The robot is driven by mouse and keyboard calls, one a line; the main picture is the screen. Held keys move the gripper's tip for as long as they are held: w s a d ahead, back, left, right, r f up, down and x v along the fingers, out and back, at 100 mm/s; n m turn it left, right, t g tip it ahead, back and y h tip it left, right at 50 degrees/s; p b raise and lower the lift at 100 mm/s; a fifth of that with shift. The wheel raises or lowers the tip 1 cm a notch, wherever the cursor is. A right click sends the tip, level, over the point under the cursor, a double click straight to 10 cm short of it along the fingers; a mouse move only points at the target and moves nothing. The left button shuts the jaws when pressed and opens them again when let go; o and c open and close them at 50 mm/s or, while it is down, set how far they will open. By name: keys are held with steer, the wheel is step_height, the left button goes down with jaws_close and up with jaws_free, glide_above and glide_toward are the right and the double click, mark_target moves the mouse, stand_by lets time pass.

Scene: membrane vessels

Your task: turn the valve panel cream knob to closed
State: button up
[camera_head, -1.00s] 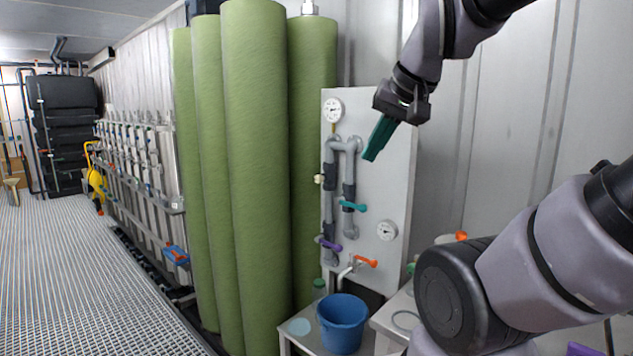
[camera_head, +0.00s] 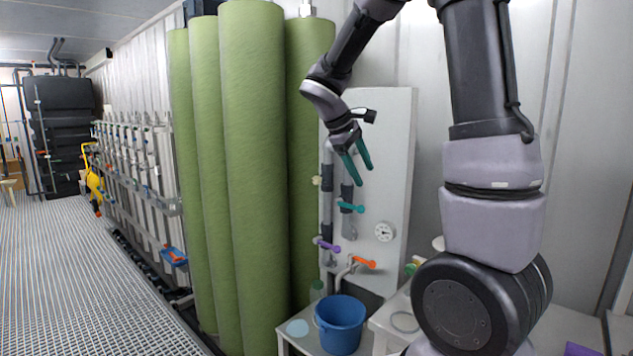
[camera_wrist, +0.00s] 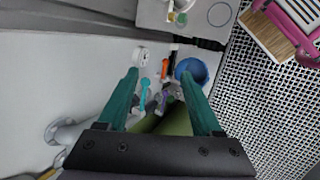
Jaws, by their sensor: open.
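The valve panel (camera_head: 395,150) is a pale upright board with grey pipes, in the head view. The small cream knob (camera_head: 317,181) sits at its left edge, beside the pipes and close to the green columns. I cannot make out the knob in the wrist view. My gripper (camera_head: 363,177) has two teal fingers, spread apart and empty. It is in front of the panel's upper part, to the right of the cream knob, pointing down. In the wrist view my gripper (camera_wrist: 160,74) has nothing between its fingertips; the handles lie beyond it.
Below are a teal handle (camera_head: 350,207), a purple handle (camera_head: 328,246), an orange handle (camera_head: 363,262) and a gauge (camera_head: 384,231). A blue bucket (camera_head: 340,325) stands under the tap. Tall green columns (camera_head: 255,180) crowd the panel's left side. The grated floor (camera_head: 75,270) is clear.

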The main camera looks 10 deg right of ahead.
steer(key=w+a+f+n+t+h, duration=0.1)
steer(key=w+a+f+n+h, duration=0.1)
steer(key=w+f+n+h, duration=0.3)
steer(key=w+a+n+t+h, duration=0.1)
steer(key=w+n, duration=0.1)
steer(key=w, duration=0.6)
steer(key=n+t+h, duration=0.3)
steer(key=n+t, duration=0.3)
steer(key=n, duration=0.2)
glide_toward(315, 180)
steer(key=x, duration=1.1)
steer(key=shift+w, duration=0.1)
jaws_close()
